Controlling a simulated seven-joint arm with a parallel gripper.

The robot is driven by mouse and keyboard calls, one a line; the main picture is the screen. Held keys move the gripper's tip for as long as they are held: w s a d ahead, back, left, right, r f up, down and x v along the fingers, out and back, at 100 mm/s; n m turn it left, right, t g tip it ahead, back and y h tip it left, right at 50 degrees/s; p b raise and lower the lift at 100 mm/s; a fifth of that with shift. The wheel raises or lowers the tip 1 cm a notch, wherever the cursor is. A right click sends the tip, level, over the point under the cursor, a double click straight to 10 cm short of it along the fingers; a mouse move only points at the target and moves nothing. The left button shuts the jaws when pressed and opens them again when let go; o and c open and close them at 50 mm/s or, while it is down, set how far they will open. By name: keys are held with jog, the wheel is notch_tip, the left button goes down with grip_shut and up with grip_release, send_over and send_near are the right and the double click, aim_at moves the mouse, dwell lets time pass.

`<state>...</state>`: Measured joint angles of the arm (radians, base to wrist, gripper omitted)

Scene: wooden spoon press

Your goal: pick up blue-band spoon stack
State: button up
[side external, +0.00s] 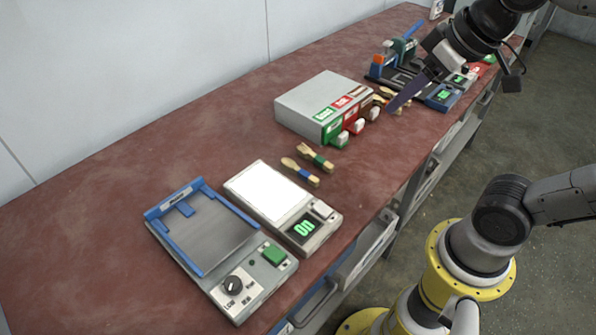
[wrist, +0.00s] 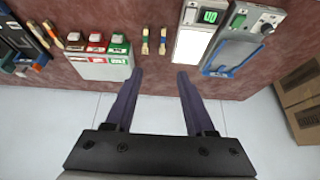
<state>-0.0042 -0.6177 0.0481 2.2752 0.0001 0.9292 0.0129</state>
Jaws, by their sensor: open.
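The blue-band spoon stack (side external: 300,172) lies on the red-brown bench between the lit white panel and the grey box. It also shows in the wrist view (wrist: 163,40), beyond my fingertips. A green-band spoon stack (side external: 316,157) lies close beside it, towards the grey box. My gripper (side external: 393,107) is open and empty, with dark purple fingers. In the side view it is up and right of the stack, past the grey box. In the wrist view the fingertips (wrist: 160,74) are spread apart, with nothing between them.
The grey box (side external: 318,105) has green, red and brown labelled fronts. The lit white panel device (side external: 270,190) and a blue-railed tray device (side external: 207,232) stand near the stack. More spoons (side external: 398,107) and a blue-and-black device (side external: 440,95) are at the far end.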

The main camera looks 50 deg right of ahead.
jog(key=w+g, duration=0.2)
jog(key=w, duration=0.8)
jog(key=g, duration=0.3)
send_over(298, 168)
notch_tip(298, 168, down, 14)
jog(key=shift+n+g, duration=0.3)
jog(key=shift+g, duration=0.1)
jog(key=f, duration=0.6)
jog(key=a+f, duration=0.1)
jog(key=f, duration=0.3)
jog(key=shift+s, duration=0.1)
jog(key=shift+d+f, duration=0.25)
jog(key=shift+f, duration=1.35)
jog(key=shift+d+f, duration=0.2)
jog(key=shift+f, duration=1.35)
grip_shut()
